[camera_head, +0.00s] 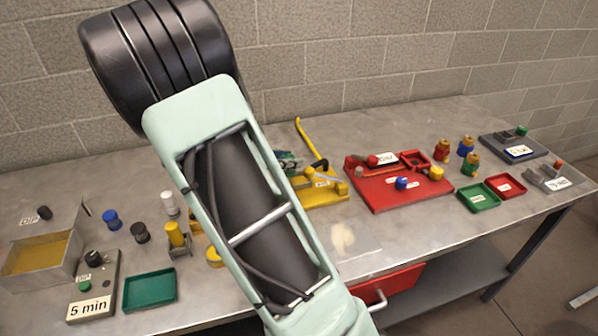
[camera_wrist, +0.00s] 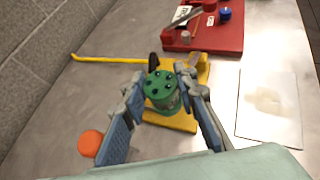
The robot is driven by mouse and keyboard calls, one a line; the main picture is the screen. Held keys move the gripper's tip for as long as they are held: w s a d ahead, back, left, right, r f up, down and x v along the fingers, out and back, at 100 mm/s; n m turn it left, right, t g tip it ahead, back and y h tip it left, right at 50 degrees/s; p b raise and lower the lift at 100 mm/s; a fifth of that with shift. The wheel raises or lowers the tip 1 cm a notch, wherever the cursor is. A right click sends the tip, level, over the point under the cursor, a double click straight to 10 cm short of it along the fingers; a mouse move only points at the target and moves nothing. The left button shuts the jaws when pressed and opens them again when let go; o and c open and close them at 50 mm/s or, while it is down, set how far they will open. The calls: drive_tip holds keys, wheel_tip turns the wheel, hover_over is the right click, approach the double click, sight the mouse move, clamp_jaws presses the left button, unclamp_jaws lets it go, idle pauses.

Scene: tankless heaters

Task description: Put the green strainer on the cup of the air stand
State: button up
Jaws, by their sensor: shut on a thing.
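The green strainer (camera_wrist: 160,84), a round cap with dark holes in its top, sits between the two fingers of my gripper (camera_wrist: 161,92) in the wrist view. My gripper is shut on it. Below and behind it is a yellow stand base (camera_wrist: 183,122), which I take to be the air stand; it also shows in the head view (camera_head: 328,197). A yellow bent rod (camera_wrist: 105,59) reaches left from near this base. I cannot make out the cup; the strainer and fingers hide part of the stand. In the head view my arm covers most of the gripper.
A red board (camera_head: 385,199) with small parts lies right of the yellow base. Green tray (camera_head: 478,197) and red tray (camera_head: 506,186) are further right. An orange knob (camera_wrist: 90,143) is close to my left finger. A teal tray (camera_head: 150,289) and small coloured pieces are left.

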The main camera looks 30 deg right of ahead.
drive_tip(key=w+d+f, duration=0.1)
drive_tip(key=d+f, duration=0.1)
drive_tip(key=w+d+f, duration=0.2)
drive_tip(key=f, duration=0.1)
drive_tip(key=w+d+f+p, duration=0.1)
drive_tip(key=w+d+f, duration=0.1)
drive_tip(key=d, duration=0.1)
drive_tip(key=shift+w+d+f, duration=0.1)
drive_tip(key=shift+w+f, duration=0.1)
drive_tip(key=shift+f, duration=1.7)
drive_tip(key=shift+f, duration=0.2)
drive_tip(key=o, duration=1.2)
drive_tip(key=shift+r, duration=0.2)
